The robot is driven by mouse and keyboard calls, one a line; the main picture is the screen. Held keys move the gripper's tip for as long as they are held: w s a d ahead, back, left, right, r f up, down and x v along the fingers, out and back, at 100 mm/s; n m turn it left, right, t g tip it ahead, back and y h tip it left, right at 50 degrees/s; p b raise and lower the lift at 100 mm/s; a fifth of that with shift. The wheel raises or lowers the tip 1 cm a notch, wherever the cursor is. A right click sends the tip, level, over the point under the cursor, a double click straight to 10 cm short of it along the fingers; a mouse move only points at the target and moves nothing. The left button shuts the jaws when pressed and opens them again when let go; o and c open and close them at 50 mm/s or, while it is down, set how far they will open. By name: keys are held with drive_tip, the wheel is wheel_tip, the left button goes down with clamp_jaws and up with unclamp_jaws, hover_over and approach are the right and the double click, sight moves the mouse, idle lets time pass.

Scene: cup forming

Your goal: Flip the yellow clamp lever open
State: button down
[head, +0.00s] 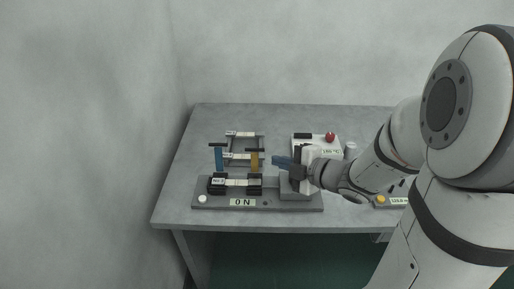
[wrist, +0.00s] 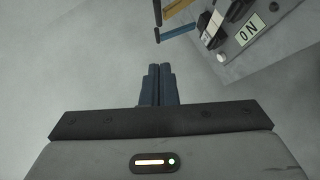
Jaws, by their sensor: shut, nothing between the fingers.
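The yellow clamp lever (head: 255,160) stands upright on the dark fixture, with a black crossbar on top; its yellow bar also shows at the top of the wrist view (wrist: 177,7). A blue lever (head: 219,159) of the same shape stands to its left, and it shows just below the yellow one in the wrist view (wrist: 178,32). My gripper (head: 275,160) is just right of the yellow lever in the head view, its blue fingers pointing left. In the wrist view its fingers (wrist: 159,68) are together and empty, apart from both levers.
The fixture base (head: 290,206) carries an "ON" label (head: 243,202) and a white button (head: 202,198). Behind are a dark frame (head: 243,139) and a white heater box (head: 309,140) with a red knob (head: 330,137). The table's left side (head: 185,165) is clear.

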sight(250, 150)
drive_tip(key=shift+w+a+f, duration=0.75)
drive_tip(key=shift+w+a, duration=0.15)
drive_tip(key=shift+w, duration=0.5)
drive_tip(key=shift+w+a+f, duration=0.7)
drive_tip(key=shift+w+a, duration=0.15)
drive_tip(key=shift+w, duration=0.6)
drive_tip(key=shift+w+a+f, duration=0.75)
drive_tip(key=shift+w+a, duration=0.15)
drive_tip(key=shift+w, duration=0.5)
